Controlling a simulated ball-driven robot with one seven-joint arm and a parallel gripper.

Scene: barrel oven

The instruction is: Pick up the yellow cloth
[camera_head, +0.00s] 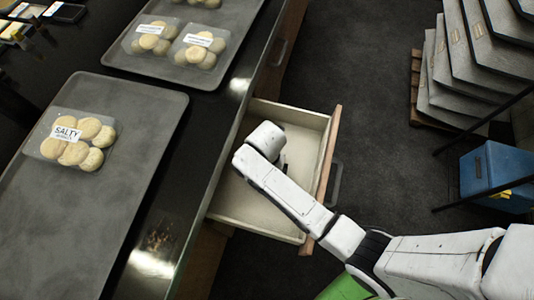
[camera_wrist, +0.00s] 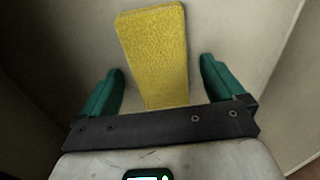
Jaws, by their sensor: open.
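The yellow cloth (camera_wrist: 153,52) lies on the pale floor of the open drawer in the wrist view. It is a long rectangle with a rough texture, and its near end is hidden behind the dark bar of my gripper. My gripper (camera_wrist: 158,75) is open, with one green finger on each side of the cloth and a gap on both sides. I cannot tell how high the fingers are above the drawer floor. In the head view my arm reaches into the open drawer (camera_head: 240,198), and it hides the cloth and my fingers there.
Drawer walls surround my gripper closely. The dark counter (camera_head: 205,135) stands left of the drawer, with a tray (camera_head: 95,215) holding a pack of buns labelled SALTY (camera_head: 78,140). A second tray (camera_head: 225,22) holds more packs. A blue bin (camera_head: 497,175) and stacked slabs (camera_head: 480,60) stand at right.

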